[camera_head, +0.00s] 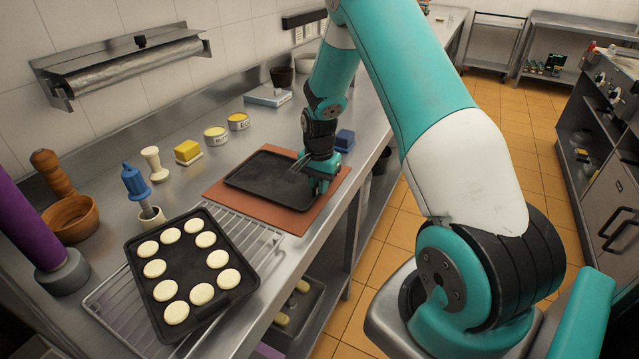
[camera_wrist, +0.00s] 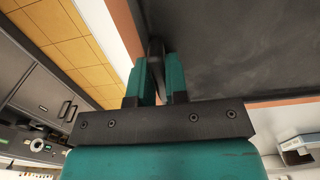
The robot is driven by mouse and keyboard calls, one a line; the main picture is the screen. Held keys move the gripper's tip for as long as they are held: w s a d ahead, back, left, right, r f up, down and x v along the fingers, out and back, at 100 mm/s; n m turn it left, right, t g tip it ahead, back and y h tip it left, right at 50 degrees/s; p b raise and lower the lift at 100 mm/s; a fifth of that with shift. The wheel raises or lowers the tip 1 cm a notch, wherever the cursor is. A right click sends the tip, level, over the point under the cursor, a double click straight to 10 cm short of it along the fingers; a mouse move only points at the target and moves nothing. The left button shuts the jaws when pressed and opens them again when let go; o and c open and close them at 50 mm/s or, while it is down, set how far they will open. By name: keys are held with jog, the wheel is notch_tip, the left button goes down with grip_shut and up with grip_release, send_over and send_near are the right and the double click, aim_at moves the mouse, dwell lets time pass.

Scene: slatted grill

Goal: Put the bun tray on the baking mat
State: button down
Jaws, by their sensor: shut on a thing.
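The bun tray (camera_head: 188,275) is a dark tray with several pale round buns around its edges. It lies on the wire rack, nearest me in the head view. The baking mat (camera_head: 216,191) is an orange-brown sheet farther along the counter. A second, empty dark tray (camera_head: 265,172) lies over the mat and covers most of it. My gripper (camera_head: 318,178) is shut on this empty tray's right edge. In the wrist view, the fingers (camera_wrist: 157,62) pinch the rim of the dark tray (camera_wrist: 240,45). Whether the tray rests flat on the mat or sits slightly above it, I cannot tell.
The wire rack (camera_head: 263,240) is mostly covered by the bun tray. A blue-handled tool (camera_head: 135,183), yellow butter (camera_head: 187,150) and tins (camera_head: 215,134) stand along the wall side. A blue block (camera_head: 345,139) stands beyond the mat. The counter's front edge is close to the mat.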

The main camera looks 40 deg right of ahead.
jog(key=c, duration=1.1)
grip_release()
jog(key=shift+f, duration=0.1)
notch_tip(320, 180, up, 12)
jog(key=b, duration=0.2)
jog(key=s+a+r+n, duration=0.2)
jog(key=a+r+n, duration=0.25)
jog(key=a, duration=0.45)
jog(key=s+a+r+n+y, duration=0.1)
jog(key=s+a+r+n, duration=0.1)
jog(key=s+a+n, duration=0.3)
jog(key=s+a+r+n+y, duration=0.1)
jog(key=s+a+r+n, duration=0.1)
jog(key=s+a+n, duration=0.4)
jog(key=s+a+r+n+y, duration=0.2)
jog(key=s+a+n, duration=0.3)
jog(key=s+a, duration=0.5)
jog(key=shift+s+a+r+n, duration=0.15)
jog(key=shift+s+n, duration=0.05)
jog(key=shift+s, duration=0.2)
jog(key=shift+s+a+r+n, duration=0.15)
jog(key=shift+s, duration=0.25)
